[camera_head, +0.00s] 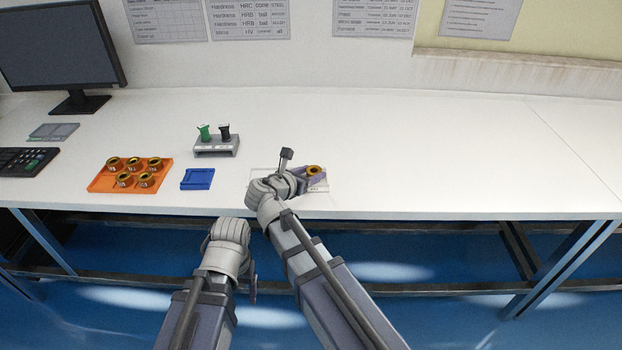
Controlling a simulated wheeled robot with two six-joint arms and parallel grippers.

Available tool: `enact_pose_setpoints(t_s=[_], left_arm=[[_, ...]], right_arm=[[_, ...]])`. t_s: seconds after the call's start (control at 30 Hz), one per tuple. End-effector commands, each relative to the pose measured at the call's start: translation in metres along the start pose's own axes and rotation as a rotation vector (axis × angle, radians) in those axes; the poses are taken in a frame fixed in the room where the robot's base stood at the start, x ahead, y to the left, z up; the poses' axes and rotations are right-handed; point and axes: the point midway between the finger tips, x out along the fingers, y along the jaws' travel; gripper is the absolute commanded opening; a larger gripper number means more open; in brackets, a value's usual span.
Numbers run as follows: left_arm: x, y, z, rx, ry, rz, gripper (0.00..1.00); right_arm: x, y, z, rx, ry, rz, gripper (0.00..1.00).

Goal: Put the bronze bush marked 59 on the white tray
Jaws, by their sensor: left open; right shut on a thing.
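A bronze bush (314,170) is in the jaws of my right gripper (309,174), over the white tray (320,187). I cannot tell whether the bush touches the tray, and its number is too small to read. My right arm hides the left part of the tray. My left gripper (252,288) is open and empty, low in front of the table's front edge. Several more bronze bushes (133,164) stand in an orange tray (105,179) on the left; their marks cannot be read.
A blue block (198,179) lies between the orange tray and my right arm. A grey stand (217,147) with a green and a black handle is behind it. A monitor (62,45) and keyboard (24,161) are at the left. The right side of the table (450,150) is clear.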

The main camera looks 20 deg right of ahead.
Motion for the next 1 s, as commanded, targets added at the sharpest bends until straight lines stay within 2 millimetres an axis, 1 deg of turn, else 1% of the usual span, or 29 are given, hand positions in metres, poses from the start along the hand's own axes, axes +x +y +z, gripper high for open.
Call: enact_pose_setpoints(t_s=[0.17,0.3,0.33,0.57,1.0], left_arm=[[-0.0016,-0.0001,0.0001,0.0,0.0,0.0,0.77],[0.0032,0.0003,-0.0002,0.0,0.0,0.0,0.77],[0.0015,0.0001,-0.0001,0.0,0.0,0.0,0.77],[0.0012,0.0001,-0.0001,0.0,0.0,0.0,0.77],[0.0002,0.0,0.0,0.0,0.0,0.0,0.77]], right_arm=[[-0.0006,0.0,0.0017,-0.001,-0.001,0.0,0.0],[0.0012,0.0,-0.0028,0.0,-0.001,0.0,0.0],[0.0006,0.0,-0.0014,0.0,0.0,0.0,0.57],[0.0005,-0.0002,-0.0011,0.0,0.0,0.0,0.83],[0.0001,0.0001,-0.0002,0.0,0.0,0.0,0.83]])
